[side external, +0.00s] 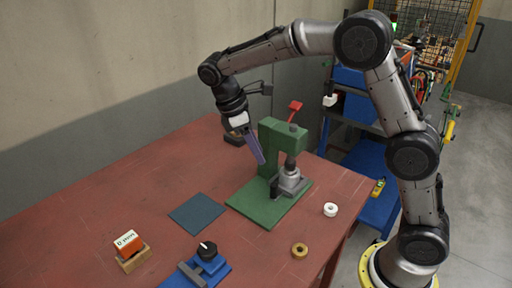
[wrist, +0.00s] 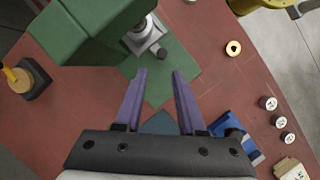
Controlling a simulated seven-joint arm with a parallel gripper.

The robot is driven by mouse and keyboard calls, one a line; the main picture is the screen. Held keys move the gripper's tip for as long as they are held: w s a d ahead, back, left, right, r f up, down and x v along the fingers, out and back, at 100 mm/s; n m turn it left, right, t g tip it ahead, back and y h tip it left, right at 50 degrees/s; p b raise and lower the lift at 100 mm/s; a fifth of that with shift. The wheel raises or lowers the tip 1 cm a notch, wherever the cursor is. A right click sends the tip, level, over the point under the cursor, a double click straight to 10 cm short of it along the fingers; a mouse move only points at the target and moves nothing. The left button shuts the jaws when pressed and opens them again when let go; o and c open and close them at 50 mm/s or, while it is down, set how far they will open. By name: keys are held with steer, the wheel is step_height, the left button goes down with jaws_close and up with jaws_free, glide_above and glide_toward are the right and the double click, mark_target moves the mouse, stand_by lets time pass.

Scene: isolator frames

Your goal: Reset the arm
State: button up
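My gripper (side external: 256,150) hangs over the red table, just left of the green press in the side view, its fingers pointing down and slightly right. In the wrist view its two purple fingers (wrist: 160,74) are apart with nothing between them. The green press (side external: 271,150) stands on a green base plate, with a silver fixture (side external: 290,181) under its ram. It also shows in the wrist view (wrist: 95,25), beyond the left finger. I cannot tell from the side view how close the fingers are to the press.
On the red table (side external: 90,205) lie a dark blue mat (side external: 197,213), a blue fixture with a black knob (side external: 206,262), a wooden block with a white-and-red piece (side external: 129,247), a gold ring (side external: 299,250) and a white ring (side external: 330,209). A blue cart (side external: 370,175) stands behind.

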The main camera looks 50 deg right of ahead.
steer(key=shift+w+a+r, duration=0.1)
steer(key=shift+r, duration=0.25)
steer(key=s+d+r+m+t+y, duration=0.1)
steer(key=s+d+r+m+t, duration=0.2)
steer(key=s+r, duration=0.8)
steer(key=s+a+f+m+t+y, duration=0.2)
steer(key=s+f+m+t, duration=0.3)
steer(key=s, duration=0.7)
steer(key=shift+s+a+f+m+t, duration=0.2)
steer(key=shift+f+m+t, duration=0.25)
steer(key=shift+f, duration=0.45)
